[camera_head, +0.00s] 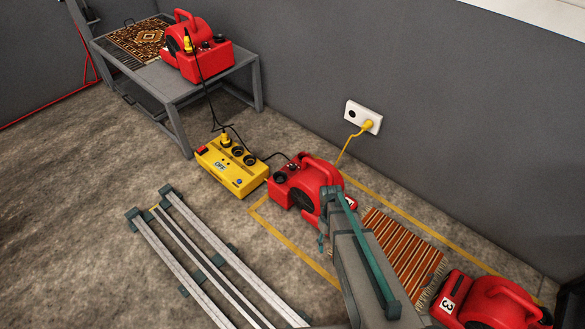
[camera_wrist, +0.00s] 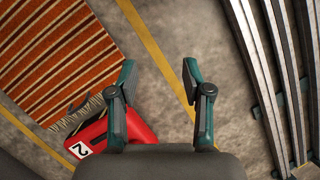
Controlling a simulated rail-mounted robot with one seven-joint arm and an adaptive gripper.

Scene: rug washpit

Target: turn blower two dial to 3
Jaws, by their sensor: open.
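Blower two (camera_head: 317,177) is the red blower in the middle of the head view, standing on the concrete floor. Its low front part carries small dark knobs (camera_head: 291,167), too small to read a setting. In the wrist view, part of blower two (camera_wrist: 96,140) with a white "2" label (camera_wrist: 80,150) shows at the lower left, partly behind my left finger. The dial does not show there. In the head view my arm overlaps the right side of blower two.
A yellow power box (camera_head: 231,165) stands left of blower two, with cables. A striped rug (camera_head: 402,250) and blower three (camera_head: 490,302) lie to the right. Another red blower (camera_head: 196,52) is on a grey table (camera_head: 170,92). Metal rails (camera_head: 215,270) lie in front. A wall socket (camera_head: 362,116) is behind.

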